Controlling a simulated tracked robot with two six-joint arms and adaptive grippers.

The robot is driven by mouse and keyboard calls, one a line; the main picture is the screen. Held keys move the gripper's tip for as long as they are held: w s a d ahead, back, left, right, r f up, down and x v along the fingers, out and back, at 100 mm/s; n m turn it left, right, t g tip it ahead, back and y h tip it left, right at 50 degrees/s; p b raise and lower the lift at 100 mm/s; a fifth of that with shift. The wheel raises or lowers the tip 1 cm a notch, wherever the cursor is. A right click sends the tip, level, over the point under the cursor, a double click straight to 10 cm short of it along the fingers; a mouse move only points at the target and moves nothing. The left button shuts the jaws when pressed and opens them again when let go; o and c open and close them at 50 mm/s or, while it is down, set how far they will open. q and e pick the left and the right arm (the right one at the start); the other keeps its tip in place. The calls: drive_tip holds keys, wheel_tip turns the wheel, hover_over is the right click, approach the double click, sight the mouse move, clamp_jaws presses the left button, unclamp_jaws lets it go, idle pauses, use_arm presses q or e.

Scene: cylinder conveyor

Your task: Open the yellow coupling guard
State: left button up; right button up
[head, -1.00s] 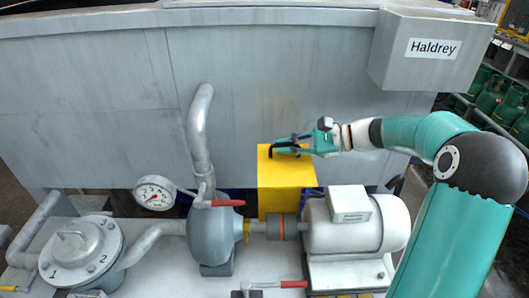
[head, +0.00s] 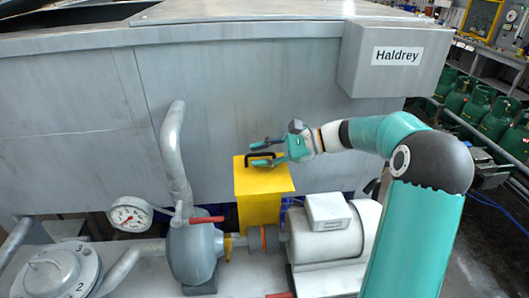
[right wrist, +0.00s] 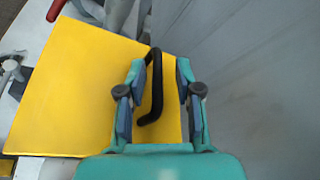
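The yellow coupling guard (head: 263,213) stands upright behind the shaft, and the coupling (head: 263,239) in front of it shows uncovered. A black handle (head: 259,158) sits on its top face. In the right wrist view the guard's yellow face (right wrist: 85,85) fills the left, with the black handle (right wrist: 154,90) near its right edge. My right gripper (head: 261,153) is open at the handle. In the right wrist view its fingers (right wrist: 158,97) are spread on both sides of the handle, with gaps to it. My left gripper is not in view.
A pump (head: 195,250) with a gauge (head: 130,214) stands left of the coupling, and a motor (head: 325,235) stands right. A large grey tank wall (head: 230,90) rises close behind the guard. A red-handled lever (head: 206,219) is near the pump.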

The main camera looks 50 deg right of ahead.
drive_tip(key=shift+s+d+r, duration=0.2)
drive_tip(key=shift+s+d, duration=0.1)
drive_tip(key=shift+s, duration=0.1)
drive_tip(key=v, duration=1.1)
drive_tip(key=shift+s+a+f, duration=0.1)
